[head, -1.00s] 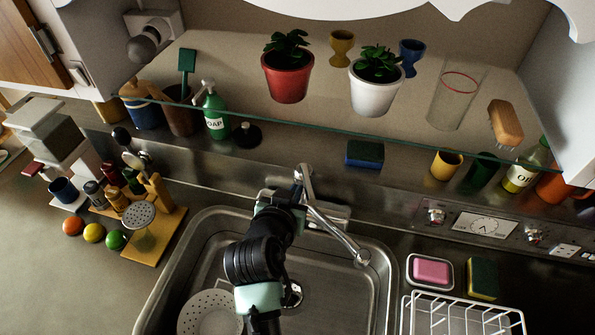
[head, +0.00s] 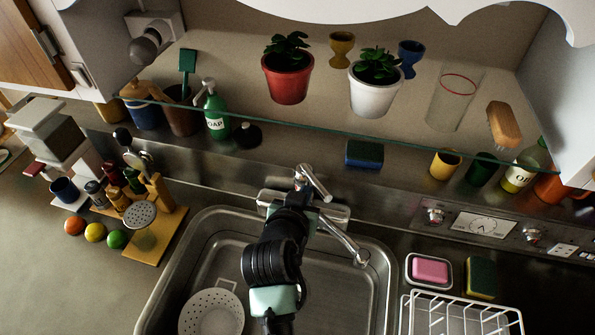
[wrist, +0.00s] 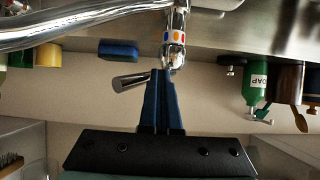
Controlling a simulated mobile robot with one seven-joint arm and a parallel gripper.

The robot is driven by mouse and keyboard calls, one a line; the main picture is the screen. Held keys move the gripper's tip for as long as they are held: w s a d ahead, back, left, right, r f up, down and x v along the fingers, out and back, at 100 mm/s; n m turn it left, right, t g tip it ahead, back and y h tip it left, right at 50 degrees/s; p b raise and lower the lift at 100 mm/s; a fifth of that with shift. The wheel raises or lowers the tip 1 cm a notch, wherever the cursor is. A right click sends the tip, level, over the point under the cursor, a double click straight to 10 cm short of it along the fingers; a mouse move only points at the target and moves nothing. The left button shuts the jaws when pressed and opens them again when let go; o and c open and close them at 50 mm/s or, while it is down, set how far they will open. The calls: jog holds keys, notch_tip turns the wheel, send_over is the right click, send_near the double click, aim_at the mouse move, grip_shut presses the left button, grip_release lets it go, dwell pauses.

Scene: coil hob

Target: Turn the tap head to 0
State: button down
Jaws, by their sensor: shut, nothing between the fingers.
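The chrome tap (head: 340,240) stands at the back of the sink, its spout reaching down and right over the basin. Its tap head (head: 316,182) has a lever pointing to the lower right in the head view. In the wrist view the tap head (wrist: 173,40) shows coloured marks, and its lever (wrist: 130,80) sticks out to the left behind my fingers. My gripper (wrist: 162,75) is shut and empty, its fingertips close by the tap head and lever. I cannot tell whether they touch. In the head view my arm hides the fingers.
A glass shelf (head: 330,130) with potted plants hangs above the tap. A blue sponge (head: 365,153) lies on the ledge behind. A white colander (head: 212,312) sits in the sink (head: 180,265). A soap dish (head: 430,271) and wire rack (head: 460,312) are at right.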

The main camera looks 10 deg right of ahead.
jog(key=shift+d, duration=0.3)
jog(key=shift+s+a, duration=0.25)
jog(key=shift+a, duration=0.35)
notch_tip(320, 180, up, 8)
jog(key=p, duration=0.6)
jog(key=shift+p, duration=0.35)
